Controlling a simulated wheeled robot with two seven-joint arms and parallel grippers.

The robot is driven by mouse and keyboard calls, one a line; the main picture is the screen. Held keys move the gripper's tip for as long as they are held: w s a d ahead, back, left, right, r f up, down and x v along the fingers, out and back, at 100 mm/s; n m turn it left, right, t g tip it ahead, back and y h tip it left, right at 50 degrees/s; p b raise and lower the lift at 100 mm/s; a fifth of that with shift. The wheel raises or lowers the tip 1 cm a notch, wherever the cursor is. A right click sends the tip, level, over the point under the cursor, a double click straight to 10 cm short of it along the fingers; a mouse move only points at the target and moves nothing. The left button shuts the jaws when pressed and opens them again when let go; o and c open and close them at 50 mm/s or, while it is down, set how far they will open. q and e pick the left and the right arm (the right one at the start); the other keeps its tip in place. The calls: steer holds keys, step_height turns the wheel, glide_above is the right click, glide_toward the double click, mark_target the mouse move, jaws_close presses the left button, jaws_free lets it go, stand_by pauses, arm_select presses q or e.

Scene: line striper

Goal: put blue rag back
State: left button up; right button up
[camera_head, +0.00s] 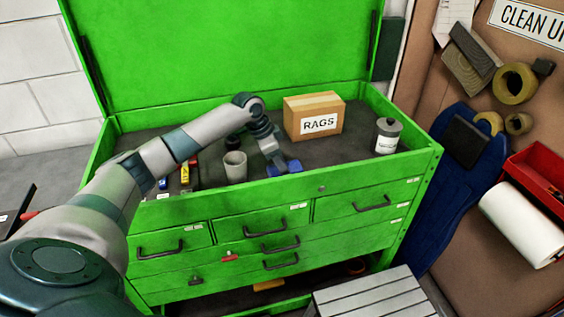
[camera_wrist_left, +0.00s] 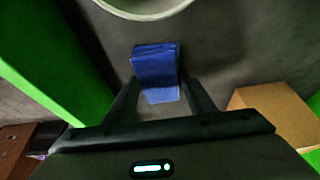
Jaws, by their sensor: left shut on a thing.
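The blue rag (camera_head: 287,168) is in the green chest's open top tray, near the front wall. My left gripper (camera_head: 276,160) reaches down into the tray and is shut on the rag. In the left wrist view the folded blue rag (camera_wrist_left: 156,66) sits between the two dark fingers of the left gripper (camera_wrist_left: 162,92). A cardboard box labelled RAGS (camera_head: 314,115) stands behind and to the right of the gripper; its brown side (camera_wrist_left: 270,115) shows at the right of the wrist view. My right gripper is not in view.
A grey cup (camera_head: 235,166) stands left of the gripper, its rim (camera_wrist_left: 145,8) close to the rag. A lidded grey can (camera_head: 388,136) stands at the tray's right. Small coloured items (camera_head: 185,174) lie left. The green front wall (camera_head: 330,186) bounds the tray.

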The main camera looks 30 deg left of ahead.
arm_select(q)
steer(key=shift+f, duration=0.15)
steer(key=o, duration=1)
steer(key=shift+r, duration=0.2)
steer(key=shift+b+v, duration=1.7)
steer(key=shift+v, duration=4.25)
